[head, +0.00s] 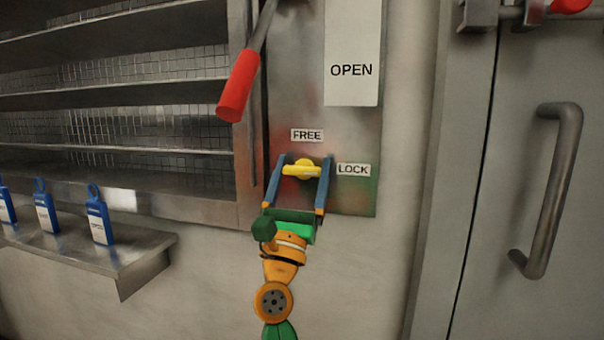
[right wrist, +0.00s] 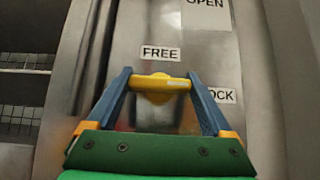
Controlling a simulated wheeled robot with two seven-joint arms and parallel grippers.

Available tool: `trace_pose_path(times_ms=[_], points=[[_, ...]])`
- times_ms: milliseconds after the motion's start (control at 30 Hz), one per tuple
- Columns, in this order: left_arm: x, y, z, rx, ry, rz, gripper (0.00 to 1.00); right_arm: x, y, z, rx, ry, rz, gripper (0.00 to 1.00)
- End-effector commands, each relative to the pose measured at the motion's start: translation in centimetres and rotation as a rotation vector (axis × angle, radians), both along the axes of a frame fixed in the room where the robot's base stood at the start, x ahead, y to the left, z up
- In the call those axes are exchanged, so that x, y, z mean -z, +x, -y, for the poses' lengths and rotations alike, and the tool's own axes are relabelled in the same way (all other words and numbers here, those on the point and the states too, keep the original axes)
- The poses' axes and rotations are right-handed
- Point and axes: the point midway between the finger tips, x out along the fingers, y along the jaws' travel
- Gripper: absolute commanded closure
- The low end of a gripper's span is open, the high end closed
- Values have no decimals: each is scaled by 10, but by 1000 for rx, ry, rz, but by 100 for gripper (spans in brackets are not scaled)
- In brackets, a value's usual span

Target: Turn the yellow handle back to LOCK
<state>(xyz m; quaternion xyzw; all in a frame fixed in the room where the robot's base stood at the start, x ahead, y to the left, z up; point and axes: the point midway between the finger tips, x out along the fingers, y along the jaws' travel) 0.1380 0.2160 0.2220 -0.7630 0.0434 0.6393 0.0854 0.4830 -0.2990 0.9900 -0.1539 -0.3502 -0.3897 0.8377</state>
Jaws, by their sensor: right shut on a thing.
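The yellow handle (head: 301,170) sits on the grey metal panel, below the FREE label (head: 307,135) and left of the LOCK label (head: 353,170). It lies about level, with its right end towards LOCK. My right gripper (head: 303,160) reaches up from below and is shut on the handle, one blue finger on each side. In the right wrist view the handle (right wrist: 163,82) spans between the fingertips (right wrist: 160,78), and the LOCK label (right wrist: 221,96) is partly hidden by the right finger. My left gripper is not in view.
A lever with a red grip (head: 239,86) hangs above left of the handle, near the OPEN sign (head: 351,70). Blue tags (head: 98,220) stand on a metal ledge (head: 145,248) at left. A door with a curved pull handle (head: 555,190) is at right.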

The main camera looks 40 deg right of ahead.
Motion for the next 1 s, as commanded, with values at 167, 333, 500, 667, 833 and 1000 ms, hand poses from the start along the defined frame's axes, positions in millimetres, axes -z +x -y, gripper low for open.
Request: trace_pose_path(times_ms=[167,333,500,667,833,1000], points=[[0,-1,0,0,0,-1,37,0,0,0,-1,1,1,0],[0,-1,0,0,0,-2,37,0,0,0,-1,0,1,0],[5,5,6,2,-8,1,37,20,-10,-13,-4,1,-2,0],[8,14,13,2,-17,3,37,44,-25,-31,-3,1,-1,0],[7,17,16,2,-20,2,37,51,-32,-39,-1,0,2,0],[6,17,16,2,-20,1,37,50,-32,-39,-1,0,2,0]])
